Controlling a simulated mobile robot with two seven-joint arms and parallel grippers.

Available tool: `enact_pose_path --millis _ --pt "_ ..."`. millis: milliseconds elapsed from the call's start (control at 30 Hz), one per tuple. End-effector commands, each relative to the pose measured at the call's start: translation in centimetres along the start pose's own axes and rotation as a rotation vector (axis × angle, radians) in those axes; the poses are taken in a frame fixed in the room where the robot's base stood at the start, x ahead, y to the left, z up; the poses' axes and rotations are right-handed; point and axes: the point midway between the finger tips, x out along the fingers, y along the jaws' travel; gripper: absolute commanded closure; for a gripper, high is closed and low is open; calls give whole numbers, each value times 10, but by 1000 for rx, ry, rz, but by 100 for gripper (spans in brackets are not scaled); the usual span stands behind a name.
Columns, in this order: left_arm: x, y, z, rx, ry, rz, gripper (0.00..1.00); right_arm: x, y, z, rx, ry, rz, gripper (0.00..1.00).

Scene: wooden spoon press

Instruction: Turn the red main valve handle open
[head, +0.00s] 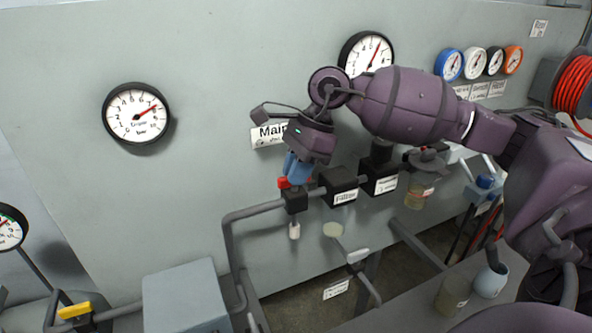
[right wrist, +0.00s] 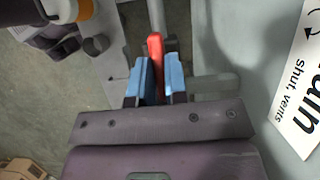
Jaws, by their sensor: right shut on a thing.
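The red main valve handle (head: 283,183) sits on top of a black valve block (head: 296,202) in the grey pipe line, below the "Main" label (head: 268,134). My right gripper (head: 296,172) reaches down to it from above, with blue fingers. In the right wrist view the red handle (right wrist: 155,50) stands between the two blue fingers (right wrist: 157,75), and they are shut on it. The fingers cover part of the handle in the head view. My left gripper is in neither view.
Black blocks, one labelled as a filter (head: 339,183), stand along the pipe to the right. A yellow-handled valve (head: 75,310) and a grey box (head: 185,297) are at lower left. Gauges (head: 136,113) hang on the grey panel. A red hose coil (head: 574,85) is at far right.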

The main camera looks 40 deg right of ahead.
Motion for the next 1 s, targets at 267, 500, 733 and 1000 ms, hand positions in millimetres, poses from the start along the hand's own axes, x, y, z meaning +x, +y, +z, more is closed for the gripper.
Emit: enact_pose_path --millis 267,500,733,1000 --pt "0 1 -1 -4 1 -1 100 -2 0 1 -2 0 -5 61" --pt "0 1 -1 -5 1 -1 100 -2 0 0 -1 0 -3 61" --pt "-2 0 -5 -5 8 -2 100 -27 0 0 0 2 -7 61" --pt "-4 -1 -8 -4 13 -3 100 -76 0 1 0 1 -8 61"
